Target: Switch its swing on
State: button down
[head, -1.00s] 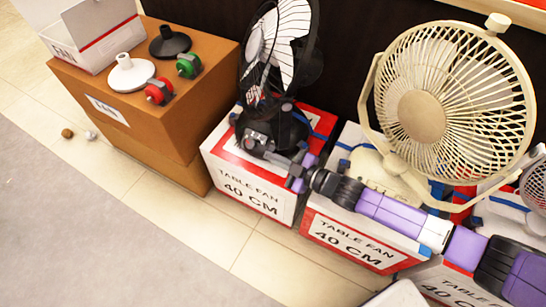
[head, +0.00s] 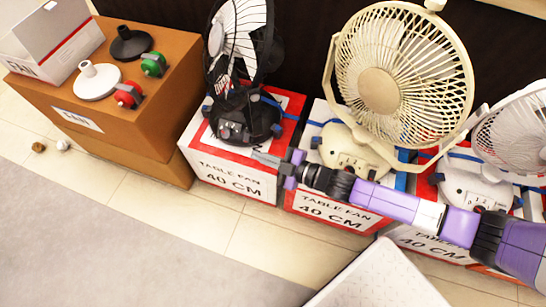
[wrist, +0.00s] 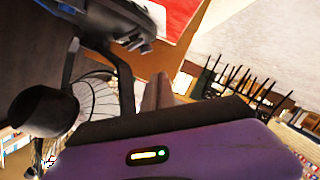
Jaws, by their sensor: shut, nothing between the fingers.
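A black table fan (head: 247,118) stands on a red and white box, with its grille turned sideways and small controls on the front of its base. A cream table fan (head: 348,148) stands to its right, with small controls on its base and a cream knob (head: 434,5) above its grille. A white fan (head: 478,192) is at the right edge, partly cut off. My gripper (head: 266,158) is shut and empty, just in front of and below the black fan's base. In the wrist view, a dark round knob (wrist: 43,110) and part of a grille show at the left.
The fans stand on TABLE FAN 40 CM boxes (head: 234,178) in a row against a dark wall. A brown carton (head: 185,80) at the left bears white, black, red and green items and an open box (head: 50,42).

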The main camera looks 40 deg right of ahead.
jog(key=shift+p+v, duration=0.45)
jog(key=shift+v, duration=1.7)
jog(key=shift+s+f, duration=0.1)
